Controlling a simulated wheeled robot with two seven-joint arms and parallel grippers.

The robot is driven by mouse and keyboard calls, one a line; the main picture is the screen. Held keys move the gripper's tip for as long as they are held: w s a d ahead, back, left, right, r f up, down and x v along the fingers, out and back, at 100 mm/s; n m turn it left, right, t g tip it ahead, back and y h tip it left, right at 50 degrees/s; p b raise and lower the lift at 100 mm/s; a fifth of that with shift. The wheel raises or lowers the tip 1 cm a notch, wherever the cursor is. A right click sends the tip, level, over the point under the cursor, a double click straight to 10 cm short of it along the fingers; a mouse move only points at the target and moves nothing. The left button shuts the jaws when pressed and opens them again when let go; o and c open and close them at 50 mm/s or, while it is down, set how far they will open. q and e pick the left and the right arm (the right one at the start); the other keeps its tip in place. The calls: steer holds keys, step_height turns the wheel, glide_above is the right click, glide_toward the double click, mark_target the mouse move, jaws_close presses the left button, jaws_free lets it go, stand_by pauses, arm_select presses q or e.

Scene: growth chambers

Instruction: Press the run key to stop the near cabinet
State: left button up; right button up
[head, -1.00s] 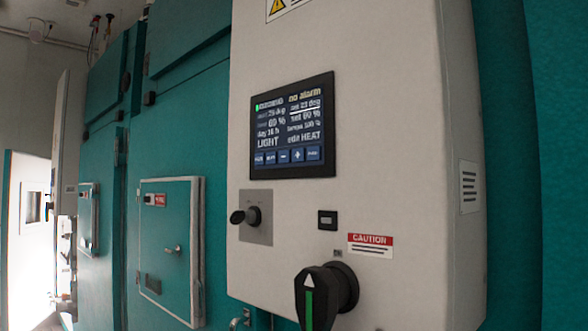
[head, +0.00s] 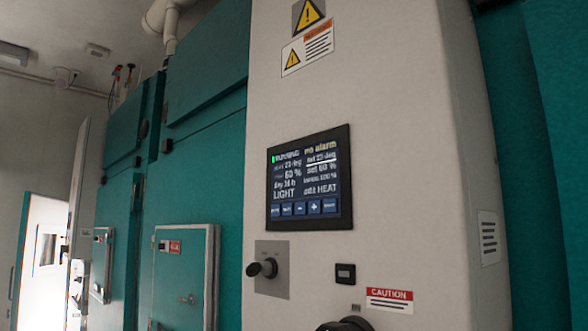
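The near cabinet's control box (head: 400,150) is pale grey and fills the middle of the head view. Its dark touch screen (head: 310,178) is lit and shows a green mark with a status word that looks like "RUNNING", "no alarm", and lines such as "LIGHT" and "edit HEAT". A row of several small blue keys (head: 300,208) runs along the bottom of the screen. Their labels are too small to read surely, so I cannot tell which is the run key. Neither of my grippers is in view.
Below the screen are a black key-type switch (head: 263,267), a small black module (head: 345,274) and a red caution label (head: 390,299). A dark rotary handle (head: 345,325) is cut off at the bottom edge. Teal cabinets with a small hatch door (head: 185,275) stand left.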

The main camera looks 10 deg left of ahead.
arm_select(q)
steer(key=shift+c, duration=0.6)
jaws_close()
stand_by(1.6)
